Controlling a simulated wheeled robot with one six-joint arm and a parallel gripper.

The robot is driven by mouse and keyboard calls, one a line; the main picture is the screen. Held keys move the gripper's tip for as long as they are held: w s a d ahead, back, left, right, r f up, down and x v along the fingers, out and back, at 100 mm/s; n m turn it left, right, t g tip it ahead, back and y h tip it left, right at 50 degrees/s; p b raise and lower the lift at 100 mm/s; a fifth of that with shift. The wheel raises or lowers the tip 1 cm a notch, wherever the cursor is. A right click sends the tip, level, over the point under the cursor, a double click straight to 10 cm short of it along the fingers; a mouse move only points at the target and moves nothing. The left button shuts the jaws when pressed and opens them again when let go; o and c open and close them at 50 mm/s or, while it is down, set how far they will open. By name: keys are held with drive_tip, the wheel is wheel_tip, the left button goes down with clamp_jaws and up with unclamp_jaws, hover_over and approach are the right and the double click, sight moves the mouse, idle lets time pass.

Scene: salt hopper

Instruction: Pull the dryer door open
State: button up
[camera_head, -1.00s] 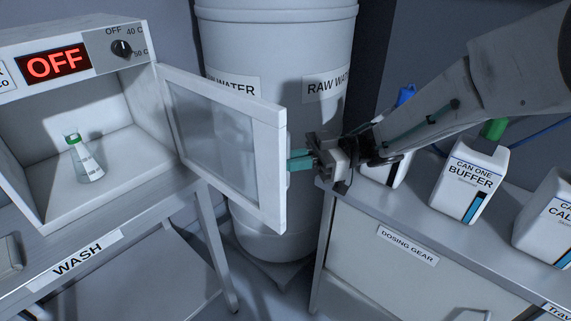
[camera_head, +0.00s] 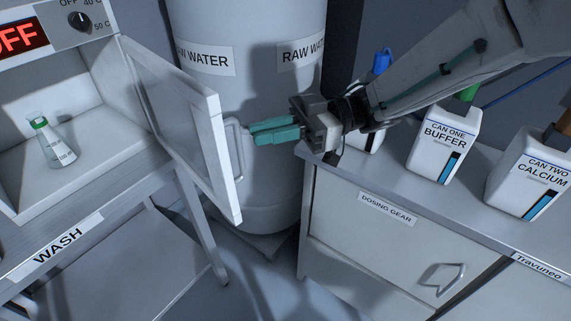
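The dryer door (camera_head: 175,115) is a white frame with a glassy pane, hinged at the right side of the dryer opening. It stands swung well out, and the dryer interior (camera_head: 95,130) is exposed. Its pale bar handle (camera_head: 236,150) is on the door's outer face near the free edge. My gripper (camera_head: 253,132) has two teal fingers pointing left toward the handle. A narrow gap shows between them, and nothing is held. The fingertips are a little right of the handle and look apart from it.
A green-capped flask (camera_head: 55,145) stands inside the dryer. The raw water barrel (camera_head: 255,85) is behind the door and gripper. The dosing gear cabinet (camera_head: 340,240) is at right, with the buffer can (camera_head: 440,145) and calcium can (camera_head: 528,175) on top.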

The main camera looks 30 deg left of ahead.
drive_tip(key=s+d+r, duration=0.1)
drive_tip(key=s+d, duration=0.6)
drive_tip(key=shift+s, duration=0.35)
